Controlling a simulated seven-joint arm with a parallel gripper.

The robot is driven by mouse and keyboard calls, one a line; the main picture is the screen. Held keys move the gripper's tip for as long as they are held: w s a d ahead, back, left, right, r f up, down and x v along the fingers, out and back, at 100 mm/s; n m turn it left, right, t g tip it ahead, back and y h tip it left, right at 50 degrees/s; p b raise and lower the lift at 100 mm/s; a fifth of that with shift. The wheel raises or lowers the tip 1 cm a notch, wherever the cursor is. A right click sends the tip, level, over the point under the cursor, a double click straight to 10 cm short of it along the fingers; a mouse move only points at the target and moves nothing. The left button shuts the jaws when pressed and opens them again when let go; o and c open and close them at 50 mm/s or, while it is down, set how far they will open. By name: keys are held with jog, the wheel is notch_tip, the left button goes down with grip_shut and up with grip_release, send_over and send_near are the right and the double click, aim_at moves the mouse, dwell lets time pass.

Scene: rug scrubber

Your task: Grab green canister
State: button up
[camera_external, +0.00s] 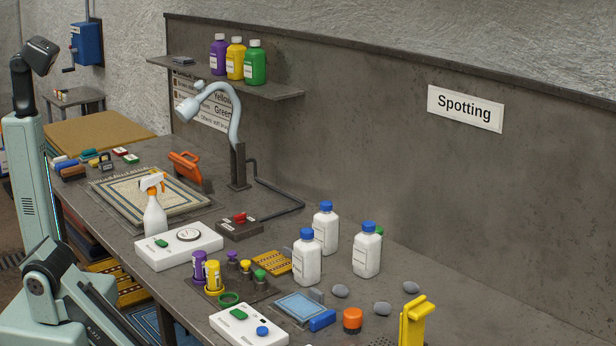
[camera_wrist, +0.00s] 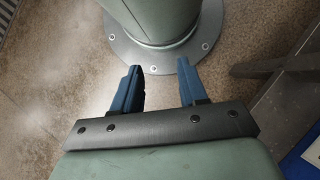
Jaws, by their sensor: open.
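A green bottle (camera_external: 255,63) with a white cap stands upright at the right of a row on the wall shelf, beside a yellow bottle (camera_external: 236,60) and a purple bottle (camera_external: 219,57). On the bench, a purple canister (camera_external: 198,267) and a yellow canister (camera_external: 213,275) stand in a dark rack with a green ring (camera_external: 229,299). A green object (camera_external: 378,229) is mostly hidden behind the white bottles; I cannot tell what it is. My gripper (camera_wrist: 160,88) is open and empty in the wrist view, over the floor and my base, far from these objects.
Several white bottles with blue caps (camera_external: 307,257) crowd the bench's right half. A bent lamp (camera_external: 238,135) rises below the shelf (camera_external: 282,94). A spray bottle (camera_external: 155,215), white control boxes (camera_external: 180,246) and a yellow stand (camera_external: 413,320) are other obstacles.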

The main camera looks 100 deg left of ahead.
jog(key=shift+o, duration=0.2)
jog(key=o, duration=0.5)
jog(key=shift+o, duration=0.2)
